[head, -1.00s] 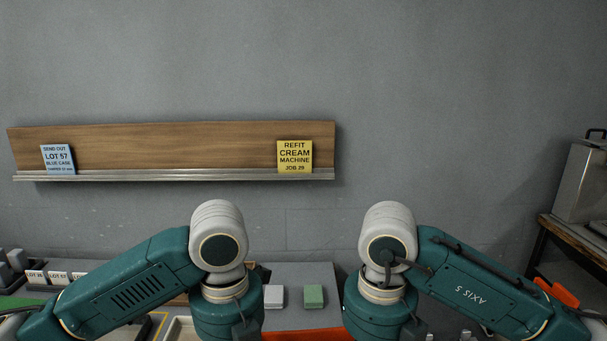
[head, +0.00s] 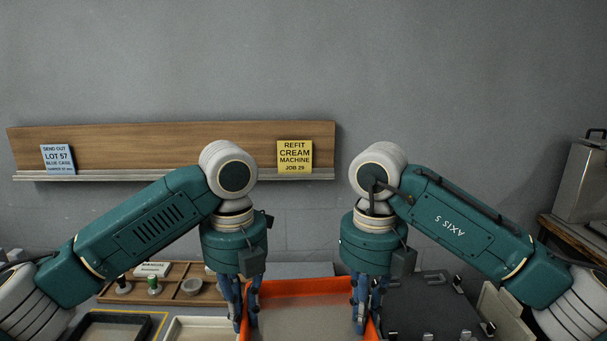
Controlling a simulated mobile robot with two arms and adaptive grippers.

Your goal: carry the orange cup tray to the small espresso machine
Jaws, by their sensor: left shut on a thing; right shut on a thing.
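The orange cup tray (head: 301,287) shows at the bottom centre of the head view, with an orange rim and a grey inside. Its near part is cut off by the picture's lower edge. My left gripper (head: 243,326) is shut on the tray's left side. My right gripper (head: 365,326) is shut on its right side. The fingertips are partly hidden at the rim. I cannot make out the small espresso machine with certainty.
A wooden rack (head: 170,285) with small parts lies at the left, behind trays (head: 203,329). A dark plate with clips (head: 430,300) lies right of the orange tray. A metal case (head: 583,180) stands on a bench at far right. A wall board (head: 200,150) holds a blue card and a yellow card.

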